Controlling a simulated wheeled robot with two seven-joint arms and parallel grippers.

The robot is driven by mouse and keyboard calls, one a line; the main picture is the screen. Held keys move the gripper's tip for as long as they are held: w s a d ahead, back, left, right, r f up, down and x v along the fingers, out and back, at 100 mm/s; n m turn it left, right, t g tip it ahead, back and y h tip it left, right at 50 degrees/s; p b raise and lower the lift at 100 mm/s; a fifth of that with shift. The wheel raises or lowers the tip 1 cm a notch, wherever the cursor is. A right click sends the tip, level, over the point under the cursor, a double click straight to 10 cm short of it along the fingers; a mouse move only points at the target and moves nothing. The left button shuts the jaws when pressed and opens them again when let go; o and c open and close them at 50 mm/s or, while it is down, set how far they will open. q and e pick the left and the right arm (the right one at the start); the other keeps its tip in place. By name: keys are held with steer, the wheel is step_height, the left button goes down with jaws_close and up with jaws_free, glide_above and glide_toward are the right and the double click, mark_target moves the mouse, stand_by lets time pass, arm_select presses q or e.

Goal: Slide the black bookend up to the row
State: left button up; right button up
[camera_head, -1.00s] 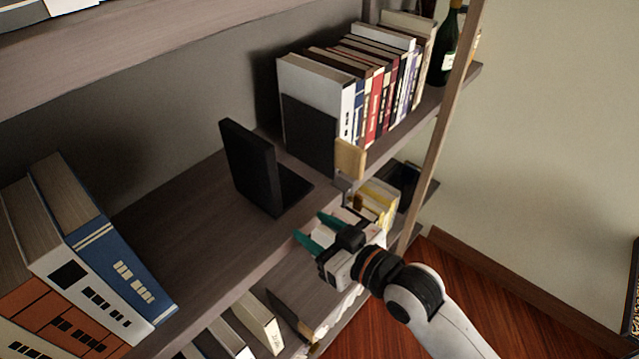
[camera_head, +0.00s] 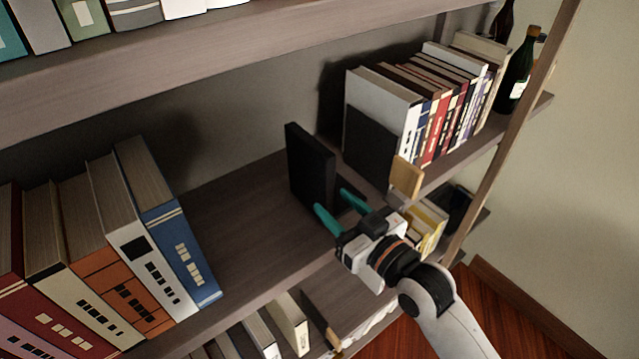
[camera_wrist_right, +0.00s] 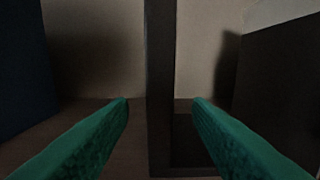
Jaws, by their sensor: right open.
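The black bookend (camera_head: 310,168) stands upright on the middle shelf, in the gap between two rows of books. Its foot extends toward the right. My right gripper (camera_head: 331,200) is open at the front of the bookend. In the right wrist view the bookend's upright plate (camera_wrist_right: 160,70) shows edge-on between the two green fingers (camera_wrist_right: 160,112), with room on both sides. The row on the left (camera_head: 130,270) ends in a blue book (camera_head: 180,245). The row on the right (camera_head: 430,110) has a dark panel (camera_head: 370,150) against its near end. My left gripper is out of view.
The shelf (camera_head: 235,220) is bare between the blue book and the bookend. A small wooden block (camera_head: 406,176) sits at the front edge by the right row. Bottles (camera_head: 517,75) stand beyond that row. An upper shelf (camera_head: 230,60) runs overhead.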

mark_target(312, 183)
steer(key=p+x, duration=0.1)
steer(key=x, duration=0.7)
steer(key=shift+p, duration=0.3)
jaws_close()
stand_by(1.0)
